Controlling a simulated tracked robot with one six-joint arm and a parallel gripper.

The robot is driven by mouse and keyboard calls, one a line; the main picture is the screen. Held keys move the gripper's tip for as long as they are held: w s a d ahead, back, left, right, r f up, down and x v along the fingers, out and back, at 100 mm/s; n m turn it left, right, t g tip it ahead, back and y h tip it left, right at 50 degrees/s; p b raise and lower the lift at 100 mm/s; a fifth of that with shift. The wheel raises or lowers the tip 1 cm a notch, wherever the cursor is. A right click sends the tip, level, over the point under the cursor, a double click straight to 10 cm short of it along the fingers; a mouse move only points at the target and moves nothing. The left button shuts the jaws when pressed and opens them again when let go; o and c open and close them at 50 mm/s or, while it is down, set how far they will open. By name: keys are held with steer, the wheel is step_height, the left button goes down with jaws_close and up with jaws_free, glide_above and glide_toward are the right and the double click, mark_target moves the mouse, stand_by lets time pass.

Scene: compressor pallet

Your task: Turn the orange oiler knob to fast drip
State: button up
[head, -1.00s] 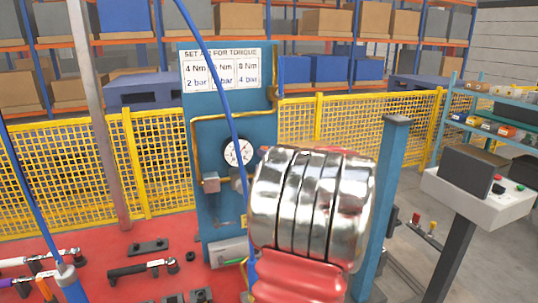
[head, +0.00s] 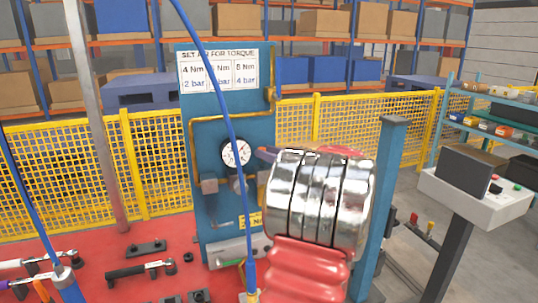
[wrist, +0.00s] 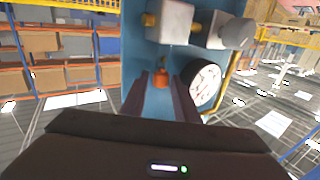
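The orange oiler knob (wrist: 161,76) shows in the wrist view, small, on the blue panel (wrist: 133,65). It lies between the two dark fingers of my gripper (wrist: 160,80) as seen from the wrist. The fingers are apart, with a gap on both sides of the knob; I cannot tell how far the tips are from it in depth. A round white pressure gauge (wrist: 205,84) is just right of the fingers. In the head view the blue panel (head: 212,140) carries the gauge (head: 236,153); my arm covers its lower right and the knob is hidden.
Grey fittings (wrist: 170,20) sit above the knob in the wrist view. A blue hose (head: 222,100) hangs across the panel. A blue post (head: 386,190) stands right of my arm. Torque wrenches (head: 140,270) lie on the red surface (head: 95,245). A yellow fence (head: 60,175) runs behind.

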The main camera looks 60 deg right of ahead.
steer(key=shift+s, duration=0.1)
steer(key=v, duration=1.3)
steer(key=shift+s, duration=0.3)
steer(key=shift+o, duration=0.2)
steer(key=shift+f, duration=0.1)
steer(key=shift+o, duration=0.8)
steer(key=shift+w+a, duration=0.1)
steer(key=shift+w, duration=0.1)
steer(key=shift+o, duration=0.3)
steer(key=w+a+r+n+y, duration=0.1)
steer(key=w+a+r, duration=0.4)
steer(key=w, duration=0.1)
steer(key=shift+a+r+n+t, duration=0.2)
steer(key=shift+n+t, duration=0.2)
steer(key=w+a+r+m+h, duration=0.3)
steer(key=w+a+m+h, duration=0.1)
steer(key=w+a+h, duration=0.15)
steer(key=s+d+f+m+g+h, duration=0.2)
steer(key=s+f+m+g+h, duration=0.3)
steer(key=f, duration=0.3)
steer(key=shift+s+f+g, duration=0.2)
steer(key=shift+s+g, duration=0.5)
steer(key=shift+g, duration=0.1)
